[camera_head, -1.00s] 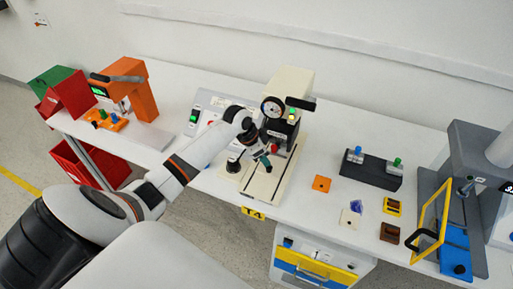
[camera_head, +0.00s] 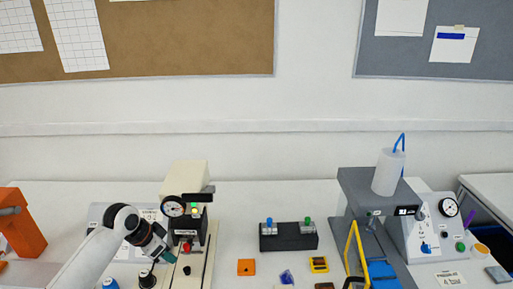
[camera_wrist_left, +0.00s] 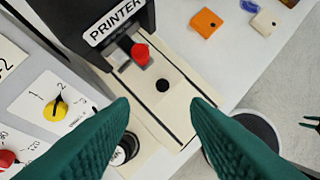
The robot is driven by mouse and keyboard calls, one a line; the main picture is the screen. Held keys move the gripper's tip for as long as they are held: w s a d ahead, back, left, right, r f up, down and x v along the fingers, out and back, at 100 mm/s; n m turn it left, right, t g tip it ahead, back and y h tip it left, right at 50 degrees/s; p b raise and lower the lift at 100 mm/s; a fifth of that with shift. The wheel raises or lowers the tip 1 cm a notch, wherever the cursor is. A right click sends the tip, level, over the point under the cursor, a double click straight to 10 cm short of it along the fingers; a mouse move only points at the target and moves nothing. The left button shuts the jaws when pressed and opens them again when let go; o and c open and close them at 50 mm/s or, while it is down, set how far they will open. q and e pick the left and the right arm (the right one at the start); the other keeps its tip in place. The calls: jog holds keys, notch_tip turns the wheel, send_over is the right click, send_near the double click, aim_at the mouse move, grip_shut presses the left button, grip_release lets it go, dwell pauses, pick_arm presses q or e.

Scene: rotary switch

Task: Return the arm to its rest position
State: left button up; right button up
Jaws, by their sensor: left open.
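My left gripper (camera_head: 167,256) is in the lower left of the head view, in front of the cream printer press (camera_head: 187,180). In the left wrist view its two green fingers (camera_wrist_left: 160,101) are spread, with nothing between them. The rotary switch, a yellow knob (camera_wrist_left: 54,110) with a black pointer, sits on a white panel marked 1 and 2, left of the fingers and apart from them. The pointer leans towards 2.
The press has a red knob (camera_wrist_left: 141,53) and a cream base close to my fingers. A black block (camera_head: 288,238) with blue and green knobs stands mid-table. A grey machine (camera_head: 362,194) stands to the right and an orange one (camera_head: 22,224) at far left. Loose small parts lie between.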

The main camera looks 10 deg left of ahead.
pick_arm(q)
jog(key=s+d+f, duration=0.6)
jog(key=s+d, duration=0.1)
jog(key=s+d+n+y, duration=0.1)
jog(key=s+d, duration=0.2)
jog(key=s, duration=0.4)
jog(key=s+d+r+n, duration=0.1)
jog(key=s+d+n, duration=0.15)
jog(key=s, duration=0.35)
jog(key=s+d+n+y, duration=0.1)
jog(key=s+d, duration=0.2)
jog(key=s, duration=0.4)
notch_tip(320, 180, down, 26)
jog(key=g+b, duration=0.1)
jog(key=g, duration=0.1)
jog(key=s+a+f+g, duration=0.1)
jog(key=s+a+f, duration=0.1)
jog(key=s+f, duration=1.5)
jog(key=shift+s+a+f+m+b, duration=0.2)
jog(key=shift+a+f+m+b, duration=0.2)
jog(key=shift+f+b, duration=0.1)
